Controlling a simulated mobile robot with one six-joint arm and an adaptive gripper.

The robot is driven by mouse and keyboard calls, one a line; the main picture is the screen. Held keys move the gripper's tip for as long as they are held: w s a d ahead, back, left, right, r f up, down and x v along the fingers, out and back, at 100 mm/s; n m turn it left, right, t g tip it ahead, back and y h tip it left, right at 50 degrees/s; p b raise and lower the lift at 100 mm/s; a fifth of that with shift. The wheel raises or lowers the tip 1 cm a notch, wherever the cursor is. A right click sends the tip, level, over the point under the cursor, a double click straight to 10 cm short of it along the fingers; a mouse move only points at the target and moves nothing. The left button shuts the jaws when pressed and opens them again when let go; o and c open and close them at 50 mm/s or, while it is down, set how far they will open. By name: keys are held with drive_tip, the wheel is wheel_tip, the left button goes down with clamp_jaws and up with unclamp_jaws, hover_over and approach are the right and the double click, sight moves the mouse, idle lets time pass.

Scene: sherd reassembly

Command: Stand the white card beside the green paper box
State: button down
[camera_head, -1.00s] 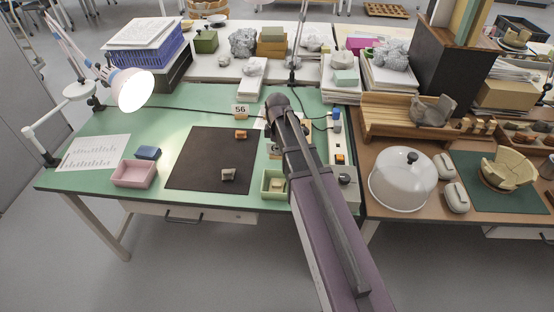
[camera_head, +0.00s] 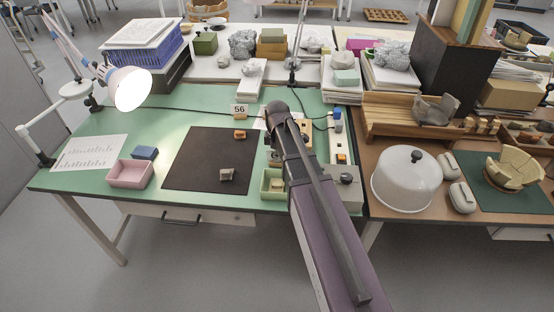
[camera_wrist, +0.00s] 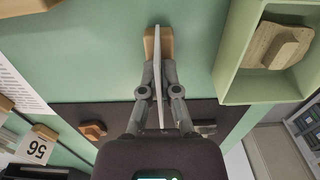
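In the wrist view the white card (camera_wrist: 157,72) shows edge-on as a thin white strip, upright, with a small wooden foot (camera_wrist: 150,40) at its far end. My gripper (camera_wrist: 160,78) has one finger on each side of the card and looks closed on it. The pale green paper box (camera_wrist: 236,62) is to the right of the card, with a clear gap between them, and holds a tan sherd (camera_wrist: 277,46). In the head view the box (camera_head: 265,190) sits near the table's front edge, partly behind my arm; the card and fingers are hidden there.
A number 56 card (camera_head: 239,109) stands behind the dark mat (camera_head: 206,158), which bears two small sherds. A pink box (camera_head: 130,174) and a blue block (camera_head: 145,153) are at left. A grey-white control box (camera_head: 347,190) is right of my arm. Green tabletop (camera_head: 170,125) is bare behind the mat.

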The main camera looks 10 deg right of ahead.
drive_tip(key=shift+f, duration=0.15)
drive_tip(key=c, duration=0.8)
unclamp_jaws()
drive_tip(key=shift+r, duration=0.2)
wheel_tip(320, 180, up, 12)
drive_tip(key=p, duration=1.2)
drive_tip(key=shift+s, duration=0.15)
drive_tip(key=s+m, duration=1.4)
drive_tip(key=s, duration=0.1)
drive_tip(key=shift+s, duration=0.4)
